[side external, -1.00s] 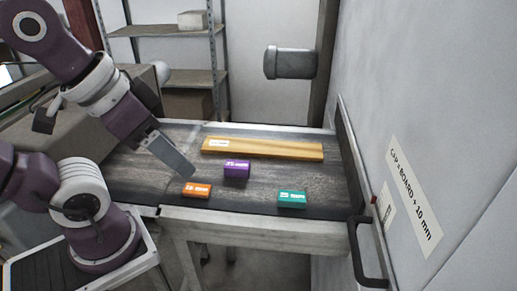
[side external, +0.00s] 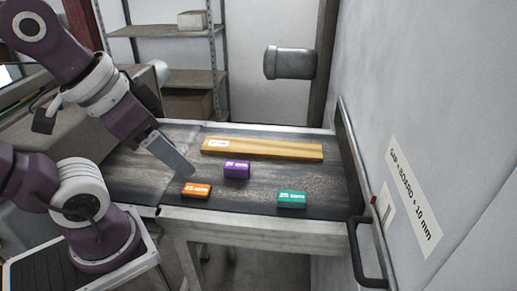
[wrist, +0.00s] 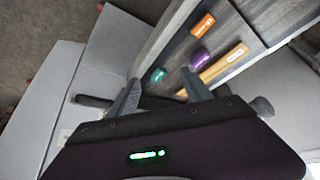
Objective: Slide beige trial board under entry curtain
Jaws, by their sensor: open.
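The beige trial board (side external: 265,149) looks yellow-tan with a white label at its left end. It lies flat along the far side of the dark conveyor belt (side external: 255,190). Its end also shows beyond my fingers in the wrist view (wrist: 226,66). My gripper (side external: 186,173) is above the belt's left part, left of the board and apart from it. In the wrist view my gripper (wrist: 160,83) has its two fingers spread with nothing between them. I cannot make out an entry curtain in either view.
An orange block (side external: 196,190), a purple block (side external: 237,169) and a teal block (side external: 292,199) lie on the belt in front of the board. A wall with a printed sign (side external: 414,190) and a dark handle (side external: 366,250) stand at the right. A grey cylinder (side external: 290,63) juts out above.

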